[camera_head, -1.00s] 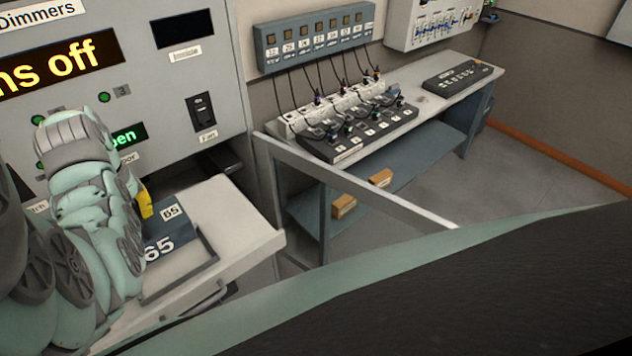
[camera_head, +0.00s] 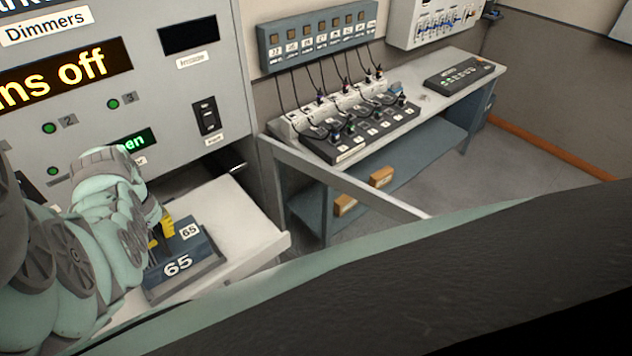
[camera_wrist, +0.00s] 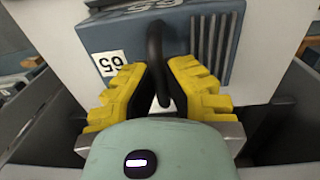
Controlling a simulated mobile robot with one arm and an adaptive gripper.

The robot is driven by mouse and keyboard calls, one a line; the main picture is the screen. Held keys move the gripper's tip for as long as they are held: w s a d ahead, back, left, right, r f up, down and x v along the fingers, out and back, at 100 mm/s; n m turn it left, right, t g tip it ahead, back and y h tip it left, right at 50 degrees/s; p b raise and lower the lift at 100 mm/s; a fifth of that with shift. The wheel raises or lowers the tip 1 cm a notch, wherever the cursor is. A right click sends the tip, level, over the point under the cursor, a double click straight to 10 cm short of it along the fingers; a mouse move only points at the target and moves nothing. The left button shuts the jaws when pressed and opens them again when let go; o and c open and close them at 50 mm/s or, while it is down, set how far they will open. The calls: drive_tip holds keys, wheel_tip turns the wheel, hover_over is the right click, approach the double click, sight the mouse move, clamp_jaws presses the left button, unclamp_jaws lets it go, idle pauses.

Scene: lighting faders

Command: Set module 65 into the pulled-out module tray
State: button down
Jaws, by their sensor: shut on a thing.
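Module 65 (camera_head: 197,256) is a dark blue block with white "65" markings on its top and front. In the wrist view, the module (camera_wrist: 200,35) has a black handle (camera_wrist: 155,50) and grey ribs on one side. My gripper (camera_head: 162,233) has yellow fingers; in the wrist view the gripper (camera_wrist: 157,78) is shut on the handle. The pulled-out module tray (camera_head: 243,222) is a white slab below the cabinet. The module covers the grey frame area on it. I cannot tell whether its underside rests on the tray.
The dimmer cabinet (camera_head: 222,95) rises behind the tray. To the right is a bench (camera_head: 440,100) with a fader console (camera_head: 355,135) and cables. Small brown boxes (camera_head: 380,177) sit on the lower shelf.

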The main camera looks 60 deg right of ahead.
drive_tip(key=shift+w, duration=0.1)
drive_tip(key=shift+f+p, duration=0.35)
drive_tip(key=shift+f, duration=1.3)
drive_tip(key=c, duration=1.1)
unclamp_jaws()
drive_tip(key=shift+f, duration=0.1)
drive_tip(key=shift+c, duration=0.2)
